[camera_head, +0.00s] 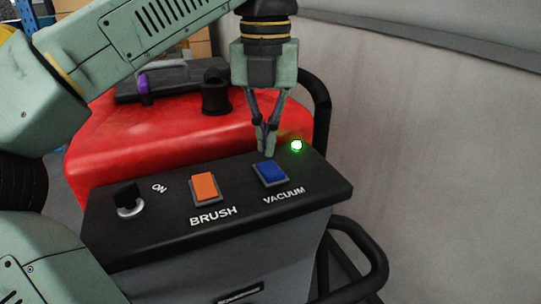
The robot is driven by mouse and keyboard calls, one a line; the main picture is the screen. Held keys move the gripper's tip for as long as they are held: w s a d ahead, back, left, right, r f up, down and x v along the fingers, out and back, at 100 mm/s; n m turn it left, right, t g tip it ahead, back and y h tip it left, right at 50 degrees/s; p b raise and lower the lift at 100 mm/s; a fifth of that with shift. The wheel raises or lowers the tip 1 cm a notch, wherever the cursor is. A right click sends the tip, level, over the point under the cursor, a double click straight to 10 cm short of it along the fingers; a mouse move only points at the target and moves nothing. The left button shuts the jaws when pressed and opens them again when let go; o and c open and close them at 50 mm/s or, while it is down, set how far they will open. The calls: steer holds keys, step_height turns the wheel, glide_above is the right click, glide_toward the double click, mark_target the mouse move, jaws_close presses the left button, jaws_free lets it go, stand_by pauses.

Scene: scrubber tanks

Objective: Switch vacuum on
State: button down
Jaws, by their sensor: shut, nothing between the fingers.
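The blue vacuum switch (271,173) is a rocker in a dark frame on the black control panel (160,232), with the label VACUUM (284,195) below it. My gripper (267,152) points down with its fingers shut and empty. Its tips are at the far edge of the blue switch in the picture; I cannot tell whether they touch it. A green light (296,146) glows just right of my fingertips. Which way the rocker is tilted is hard to tell.
An orange BRUSH switch (204,188) and a key switch (127,200) marked ON lie left on the panel. The red tank (130,140) with a black cap (215,92) is behind. Black handle bars (372,262) stand at the right, near a grey wall (430,130).

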mark_target(267, 164)
steer(key=shift+r+p, duration=1.75)
steer(key=shift+r, duration=0.45)
steer(key=shift+f, duration=0.1)
